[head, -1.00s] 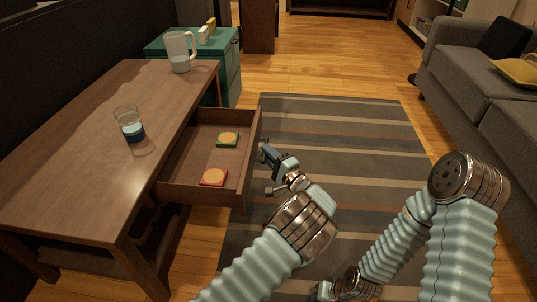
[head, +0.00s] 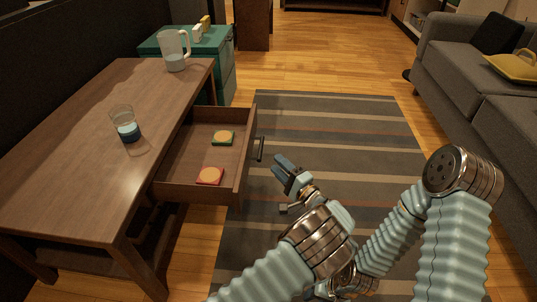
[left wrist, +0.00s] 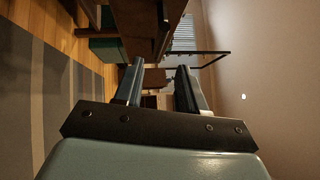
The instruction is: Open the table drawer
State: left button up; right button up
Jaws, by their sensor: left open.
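The wooden table (head: 75,150) stands at the left in the head view. In the left wrist view the open fingers (left wrist: 160,78) hold nothing. My right arm shows at the lower right; its gripper is mostly hidden behind my left arm.
A glass (head: 126,128) stands on the tabletop, and a pitcher (head: 174,52) stands at its far end. A green cabinet (head: 222,70) is behind the table. A grey sofa (head: 455,85) is at the right. The striped rug (head: 330,125) is clear.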

pick_arm(q)
jog(key=v, duration=0.6)
jog(key=shift+a, duration=0.1)
